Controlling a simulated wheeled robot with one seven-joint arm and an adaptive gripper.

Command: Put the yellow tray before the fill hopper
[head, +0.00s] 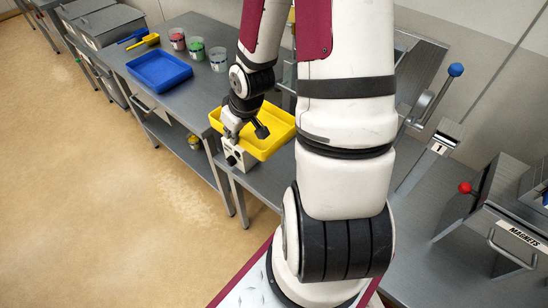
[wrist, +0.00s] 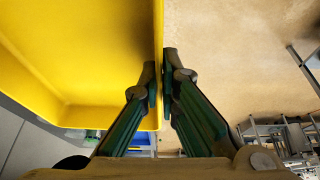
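The yellow tray (head: 278,117) is in the middle of the head view, at the near edge of the grey benches, behind my upright arm. Its wall (wrist: 158,30) runs upright between my fingers in the wrist view, with its inside to the left. My gripper (wrist: 163,78) is closed on this wall, one finger on each side. Whether the tray touches the bench or hangs just above it, I cannot tell. I cannot pick out the fill hopper for certain; my arm hides part of the bench and equipment behind.
A blue tray (head: 160,71), yellow scoop (head: 145,41), blue scoop (head: 133,36) and several cups (head: 196,48) stand on the left bench. A blue-knobbed lever (head: 456,70) and the MAGNETS unit (head: 522,236) are at right.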

